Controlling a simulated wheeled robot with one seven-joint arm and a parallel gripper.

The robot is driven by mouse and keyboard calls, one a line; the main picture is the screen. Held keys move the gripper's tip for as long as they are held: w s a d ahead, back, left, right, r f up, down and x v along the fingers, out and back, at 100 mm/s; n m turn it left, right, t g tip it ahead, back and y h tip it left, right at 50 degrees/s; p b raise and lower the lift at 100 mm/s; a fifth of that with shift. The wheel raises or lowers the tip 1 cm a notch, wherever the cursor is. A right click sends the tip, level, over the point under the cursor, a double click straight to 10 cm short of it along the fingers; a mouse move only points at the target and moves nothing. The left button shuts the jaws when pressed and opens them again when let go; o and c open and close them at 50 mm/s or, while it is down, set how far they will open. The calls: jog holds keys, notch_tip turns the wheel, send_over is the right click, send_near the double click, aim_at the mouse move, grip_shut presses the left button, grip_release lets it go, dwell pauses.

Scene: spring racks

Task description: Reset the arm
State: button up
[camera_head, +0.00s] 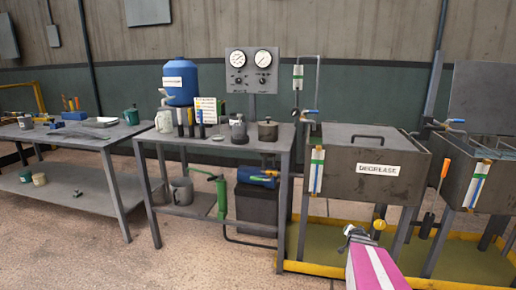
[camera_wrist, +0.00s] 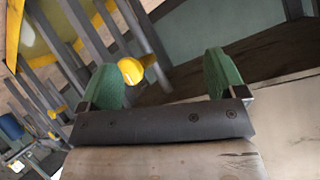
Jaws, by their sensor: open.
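My gripper (camera_wrist: 163,80) shows in the wrist view with its two green finger pads wide apart. Nothing is held between them. A yellow round knob (camera_wrist: 131,71) on a pipe shows behind the left pad's inner side, and I cannot tell how far off it is. In the head view my gripper (camera_head: 355,235) is small at the bottom centre-right, at the end of my pink and white arm. It is in front of the tank marked DEGREASE (camera_head: 345,180), low by the tank's legs. A yellow knob (camera_head: 379,224) shows just right of it.
A grey bench (camera_head: 215,145) with a blue drum (camera_head: 181,81), jars and a pot stands left of the tank. Another bench (camera_head: 75,137) is further left. A second tank (camera_head: 490,185) is at right. A yellow-edged tray (camera_head: 310,268) lies under the tanks. The floor at front left is clear.

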jog(key=s+a+r+n+g+y, duration=0.1)
jog(key=s+a+r+n+g, duration=0.1)
jog(key=s+a, duration=0.3)
jog(key=s+a+r+n+g+y, duration=0.1)
jog(key=s+a+n+g, duration=0.3)
jog(key=a, duration=1)
jog(key=s+a+r+n+g+y, duration=0.2)
jog(key=s+a+n+g, duration=0.1)
jog(key=s+a, duration=0.5)
jog(key=shift+a+r+g+y, duration=0.4)
jog(key=shift+a+g, duration=0.25)
jog(key=shift+g, duration=0.15)
